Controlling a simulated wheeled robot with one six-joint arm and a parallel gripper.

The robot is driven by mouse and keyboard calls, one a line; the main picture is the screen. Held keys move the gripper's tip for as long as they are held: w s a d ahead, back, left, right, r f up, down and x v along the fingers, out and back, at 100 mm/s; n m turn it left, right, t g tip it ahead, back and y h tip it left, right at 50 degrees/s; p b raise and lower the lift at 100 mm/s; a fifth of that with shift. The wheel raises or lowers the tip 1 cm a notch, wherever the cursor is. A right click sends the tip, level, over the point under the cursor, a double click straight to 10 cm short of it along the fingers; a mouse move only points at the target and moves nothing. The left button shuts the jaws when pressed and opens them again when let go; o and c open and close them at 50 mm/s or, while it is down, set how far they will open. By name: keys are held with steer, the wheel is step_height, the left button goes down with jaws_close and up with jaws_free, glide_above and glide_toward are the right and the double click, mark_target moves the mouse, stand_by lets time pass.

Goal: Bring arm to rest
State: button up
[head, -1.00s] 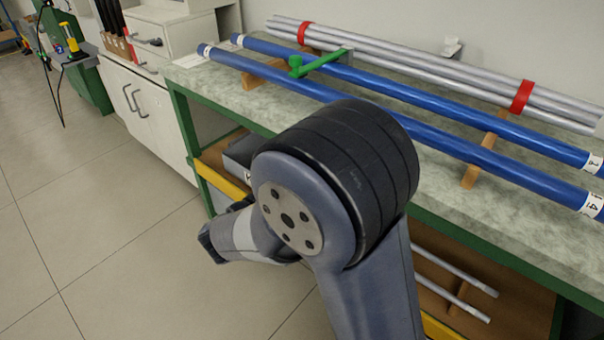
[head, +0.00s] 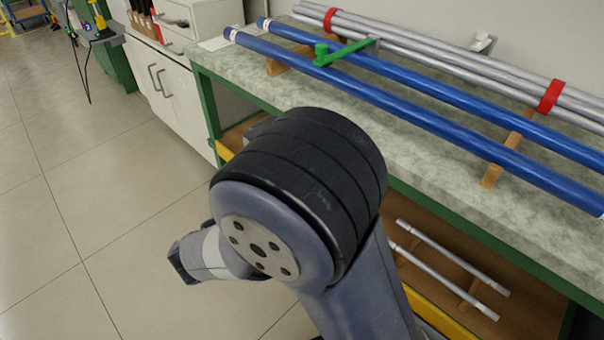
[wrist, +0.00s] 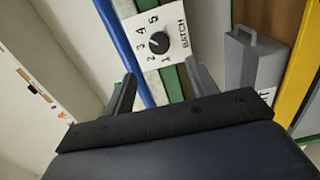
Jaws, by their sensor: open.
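My arm (head: 290,200) is folded in the foreground of the head view, in front of the bench. Its far end points down and left over the floor, and the gripper's fingers cannot be made out there. In the wrist view my gripper (wrist: 161,71) is open, with its two fingers apart and nothing held between them. Beyond the fingers is a white panel marked BATCH (wrist: 160,40) with a black numbered dial.
The bench (head: 440,160) carries two long blue rods (head: 400,118) on wooden supports, a green clamp (head: 345,51) and grey rods (head: 440,58) with red bands. Shorter grey rods (head: 450,268) lie on the lower shelf. Floor at left is clear.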

steer(key=shift+s+a, duration=0.3)
steer(key=b+x, duration=0.1)
steer(key=x, duration=1)
steer(key=shift+b, duration=0.3)
steer(key=shift+s+a, duration=0.1)
steer(key=shift+a, duration=0.05)
